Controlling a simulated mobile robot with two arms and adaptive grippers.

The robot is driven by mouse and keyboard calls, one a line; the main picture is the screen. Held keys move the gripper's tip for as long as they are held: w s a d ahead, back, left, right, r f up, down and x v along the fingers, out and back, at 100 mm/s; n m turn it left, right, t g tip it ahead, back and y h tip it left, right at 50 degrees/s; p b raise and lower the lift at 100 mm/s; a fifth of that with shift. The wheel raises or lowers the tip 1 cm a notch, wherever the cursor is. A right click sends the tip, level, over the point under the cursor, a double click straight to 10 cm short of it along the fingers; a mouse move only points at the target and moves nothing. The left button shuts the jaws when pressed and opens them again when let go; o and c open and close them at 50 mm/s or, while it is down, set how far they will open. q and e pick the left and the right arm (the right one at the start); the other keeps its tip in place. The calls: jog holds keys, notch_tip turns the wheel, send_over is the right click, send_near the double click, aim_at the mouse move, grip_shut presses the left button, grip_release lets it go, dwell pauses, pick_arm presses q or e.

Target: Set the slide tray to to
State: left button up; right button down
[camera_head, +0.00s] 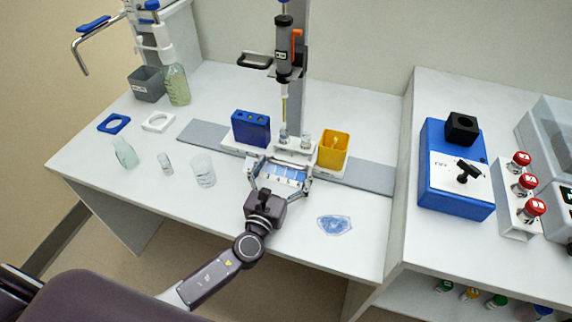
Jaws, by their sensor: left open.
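The slide tray (283,173) looks like a small pale rack with blue slides. It lies on the white bench just in front of the pipette stand's white platform. My left gripper (281,169) is open, with its two fingers spread to either side of the tray. I cannot tell whether the fingers touch it. The gripper body hides part of the tray's near side. My right gripper is not in view.
A blue rack (250,129) and a yellow bin (332,150) flank the pipette stand (296,75) behind the tray. A flask (124,153), a small vial (167,164) and a beaker (203,171) stand left. A blue switch box (455,195) stands farther right.

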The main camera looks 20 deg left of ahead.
pick_arm(q)
jog(key=shift+w, duration=0.35)
